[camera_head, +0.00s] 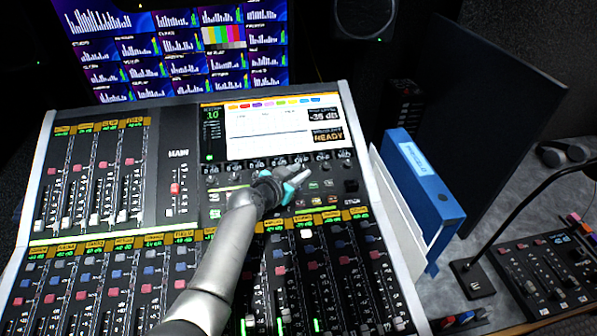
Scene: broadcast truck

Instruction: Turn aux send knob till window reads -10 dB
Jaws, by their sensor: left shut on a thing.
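The mixing console (160,215) fills the left and middle of the view. My left gripper (297,178), grey with teal fingertips, reaches over the knob section below the console's screen. It is shut on a knob there, which I take to be the aux send knob; the gripper hides it. The level window (323,116) at the screen's upper right seems to read -35 dB, in small print. The window below it (327,136) reads READY. A row of small dB displays (275,162) runs under the screen. My right gripper is not in view.
Fader banks (100,175) lie left of and below the knobs. A blue binder (425,185) stands close to the console's right edge. A small mixer (545,275) and a thin curved stand (510,215) are at the right. A monitor wall (170,45) is behind.

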